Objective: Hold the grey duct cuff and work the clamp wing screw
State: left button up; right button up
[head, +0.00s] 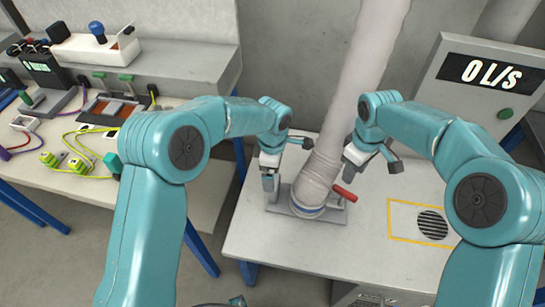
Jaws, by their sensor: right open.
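The grey duct cuff (315,180) is at the lower end of a wide pale duct (366,70), over a base on the grey bench. A blue band (307,211) shows at its foot. A red handle (345,193), which looks like the clamp wing screw, sticks out at the cuff's right. My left gripper (287,162) is open just left of the cuff; I cannot tell whether it touches. My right gripper (372,160) is open and empty, above and to the right of the red handle, apart from it.
A grey panel (480,90) with a "0 L/S" display and a green button stands at the back right. A yellow-outlined vent (433,224) is on the bench right of the cuff. The left bench (60,187) holds cables, connectors and devices. The bench front is clear.

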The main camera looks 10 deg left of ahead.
pick_arm(q)
send_near(283, 200)
jog(key=a+f, duration=0.2)
jog(key=f, duration=0.1)
jog(key=w+a+f, duration=0.1)
jog(key=f, duration=0.1)
jog(key=shift+w+a, duration=0.1)
jog(key=shift+a, duration=0.3)
jog(key=c, duration=1.2)
pick_arm(e)
jog(key=shift+a, duration=0.1)
pick_arm(q)
jog(key=shift+o, duration=0.2)
pick_arm(e)
jog(key=shift+o, duration=0.2)
jog(key=shift+f, duration=0.1)
